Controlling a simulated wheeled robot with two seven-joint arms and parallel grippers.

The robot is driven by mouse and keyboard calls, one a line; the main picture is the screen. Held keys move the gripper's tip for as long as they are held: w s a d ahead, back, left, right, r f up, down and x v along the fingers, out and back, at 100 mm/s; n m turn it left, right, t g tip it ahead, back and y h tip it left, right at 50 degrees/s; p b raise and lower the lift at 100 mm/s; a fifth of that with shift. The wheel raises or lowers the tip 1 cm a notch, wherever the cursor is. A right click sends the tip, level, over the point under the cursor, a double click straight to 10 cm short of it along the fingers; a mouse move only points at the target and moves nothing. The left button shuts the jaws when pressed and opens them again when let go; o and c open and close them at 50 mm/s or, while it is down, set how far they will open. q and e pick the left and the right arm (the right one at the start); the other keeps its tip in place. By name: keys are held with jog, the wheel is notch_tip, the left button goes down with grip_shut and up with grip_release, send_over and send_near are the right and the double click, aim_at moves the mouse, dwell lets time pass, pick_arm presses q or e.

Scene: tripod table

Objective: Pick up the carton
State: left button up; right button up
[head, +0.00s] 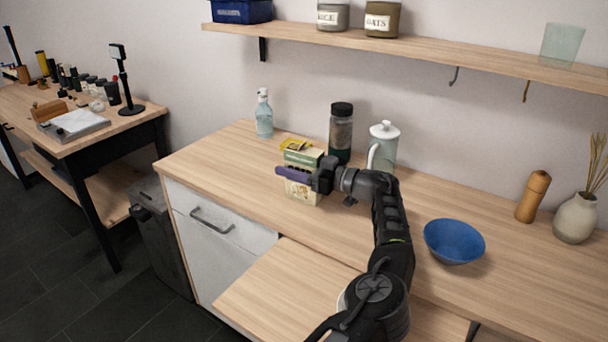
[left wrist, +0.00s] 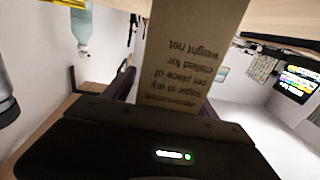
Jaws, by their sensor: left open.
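The carton (head: 302,191) stands upright on the wooden counter, with a green top and a pale lower front. My left gripper (head: 294,173) is at its upper part, and a purple finger crosses its front and hides a band of it. In the left wrist view the brown, printed side of the carton (left wrist: 195,55) comes down between the two fingers (left wrist: 165,100) of my open gripper. I cannot tell whether either finger touches it. My right gripper is not in view.
A yellow packet (head: 296,144) lies behind the carton. A blue bowl (head: 454,241) sits to the right. The counter's left end is clear.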

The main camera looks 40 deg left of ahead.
pick_arm(q)
jog(key=shift+c, duration=0.4)
grip_shut()
dwell(0.5)
jog(key=shift+r, duration=0.1)
